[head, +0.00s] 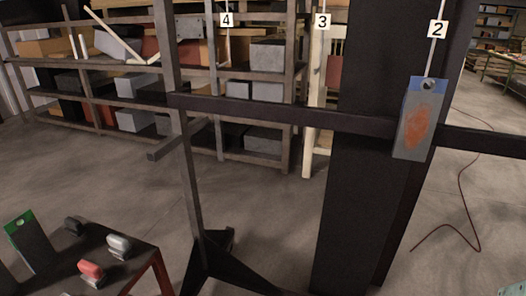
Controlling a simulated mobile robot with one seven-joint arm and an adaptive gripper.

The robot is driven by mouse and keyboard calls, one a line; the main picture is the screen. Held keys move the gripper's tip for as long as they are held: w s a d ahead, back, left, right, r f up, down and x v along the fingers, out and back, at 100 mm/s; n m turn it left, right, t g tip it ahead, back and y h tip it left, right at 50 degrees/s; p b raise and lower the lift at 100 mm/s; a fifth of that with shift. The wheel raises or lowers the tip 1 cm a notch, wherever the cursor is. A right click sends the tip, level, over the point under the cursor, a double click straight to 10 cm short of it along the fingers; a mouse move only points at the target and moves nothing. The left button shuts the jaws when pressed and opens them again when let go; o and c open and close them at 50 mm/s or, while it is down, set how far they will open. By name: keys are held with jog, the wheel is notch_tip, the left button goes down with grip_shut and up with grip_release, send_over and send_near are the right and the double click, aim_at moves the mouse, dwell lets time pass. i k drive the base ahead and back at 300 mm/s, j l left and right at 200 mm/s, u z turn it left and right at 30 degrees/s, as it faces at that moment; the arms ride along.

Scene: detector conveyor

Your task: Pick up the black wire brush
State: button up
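A small black block-shaped object (74,226), which looks like the black wire brush, sits near the far edge of a dark table (137,255) at the lower left. It is small in the picture, so its bristles cannot be made out. A grey-topped object (119,244) and a red-topped object (91,270) of similar shape stand nearer on the same table. My gripper is not in view.
A rust-stained grey plate (416,125) hangs under tag 2 (438,29). A dark horizontal rail (280,112) on an upright stand crosses the middle. A green-topped panel (24,232) is at the left. Loaded shelves (140,70) stand behind; open floor (265,210) lies between.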

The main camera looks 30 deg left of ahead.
aim_at(75, 227)
jog(key=u, duration=2.75)
